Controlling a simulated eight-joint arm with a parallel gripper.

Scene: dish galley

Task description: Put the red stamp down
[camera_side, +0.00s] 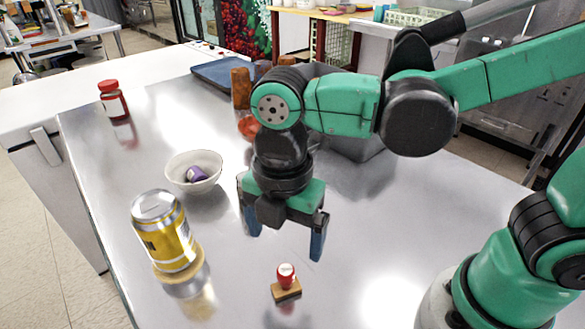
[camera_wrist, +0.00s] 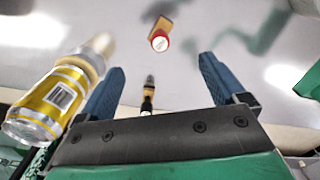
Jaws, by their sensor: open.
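The red stamp (camera_side: 286,280) stands upright on the steel table, its red knob on top of a wooden base. It also shows in the wrist view (camera_wrist: 160,38), ahead of the fingers and apart from them. My gripper (camera_side: 285,240) is open and empty, its blue fingers hanging above the table behind the stamp in the side view. In the wrist view the two blue fingers (camera_wrist: 158,85) are spread wide with nothing held between them.
A yellow can (camera_side: 163,232) stands on a round wooden coaster (camera_side: 188,268) at the left. A white bowl (camera_side: 194,160) holds a purple item (camera_side: 197,174). A red-lidded jar (camera_side: 112,100), a brown cylinder (camera_side: 240,88) and a blue tray (camera_side: 220,72) stand farther back. The table right of the stamp is clear.

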